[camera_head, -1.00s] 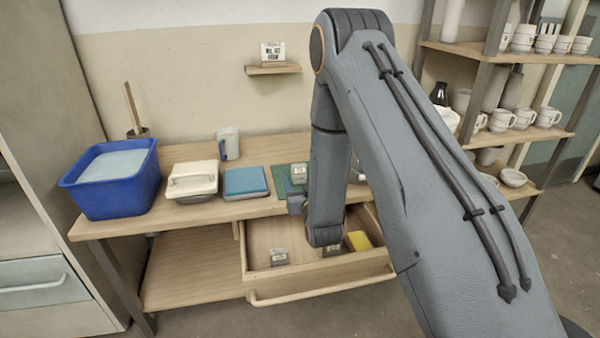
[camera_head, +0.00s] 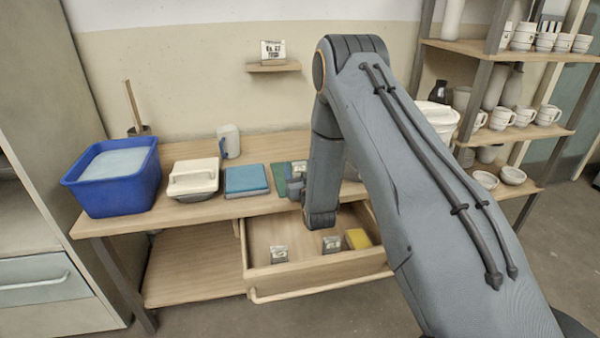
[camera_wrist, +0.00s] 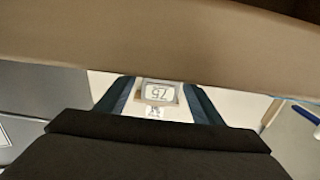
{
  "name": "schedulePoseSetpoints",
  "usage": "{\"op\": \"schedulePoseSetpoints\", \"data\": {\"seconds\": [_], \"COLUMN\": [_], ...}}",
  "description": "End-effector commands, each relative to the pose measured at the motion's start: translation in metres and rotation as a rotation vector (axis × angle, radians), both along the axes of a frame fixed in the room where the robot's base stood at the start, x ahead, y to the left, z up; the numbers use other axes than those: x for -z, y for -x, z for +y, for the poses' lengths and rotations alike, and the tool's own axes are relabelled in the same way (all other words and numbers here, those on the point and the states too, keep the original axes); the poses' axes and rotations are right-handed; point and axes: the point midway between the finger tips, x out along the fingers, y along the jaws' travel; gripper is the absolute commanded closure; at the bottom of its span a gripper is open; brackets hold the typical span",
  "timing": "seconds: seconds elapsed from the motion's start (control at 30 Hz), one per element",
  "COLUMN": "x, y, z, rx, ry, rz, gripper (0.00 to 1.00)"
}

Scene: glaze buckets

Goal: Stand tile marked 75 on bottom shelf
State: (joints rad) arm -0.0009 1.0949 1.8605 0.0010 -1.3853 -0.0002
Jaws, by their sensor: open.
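The tile marked 75 (camera_wrist: 157,92) shows upside down in the wrist view, between the two dark blue fingers of my gripper (camera_wrist: 160,103). The fingers are apart, with gaps beside the tile. In the head view my gripper (camera_head: 295,187) is at the worktable's front edge, beside a small pale tile (camera_head: 299,167) on the green mat; its marking is unreadable there. A low board (camera_head: 195,265) lies under the worktable. The rack at the right has a lower shelf (camera_head: 521,186) with bowls.
The drawer (camera_head: 262,269) is open, holding two small marked blocks (camera_head: 279,254) (camera_head: 332,244) and a yellow sponge (camera_head: 358,239). A blue bucket (camera_head: 118,190), lidded container (camera_head: 193,178) and blue block (camera_head: 246,180) stand on the worktable. The low board's visible left part is clear.

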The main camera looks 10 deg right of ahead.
Motion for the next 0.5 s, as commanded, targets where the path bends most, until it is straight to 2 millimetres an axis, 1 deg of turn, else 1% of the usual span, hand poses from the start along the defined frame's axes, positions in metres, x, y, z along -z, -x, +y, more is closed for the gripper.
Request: {"op": "schedulePoseSetpoints", "data": {"seconds": [0.17, 0.4, 0.43, 0.5], "x": [0.0001, 0.0000, 0.0000, -0.0004], "y": [0.0000, 0.0002, 0.0002, 0.0001], "z": [0.0002, 0.0002, 0.0002, 0.0002], "rx": [0.000, 0.000, 0.000, 0.000], "ry": [0.000, 0.000, 0.000, 0.000], "rz": [0.001, 0.001, 0.001, 0.000], "gripper": [0.39, 0.80, 0.85, 0.91]}}
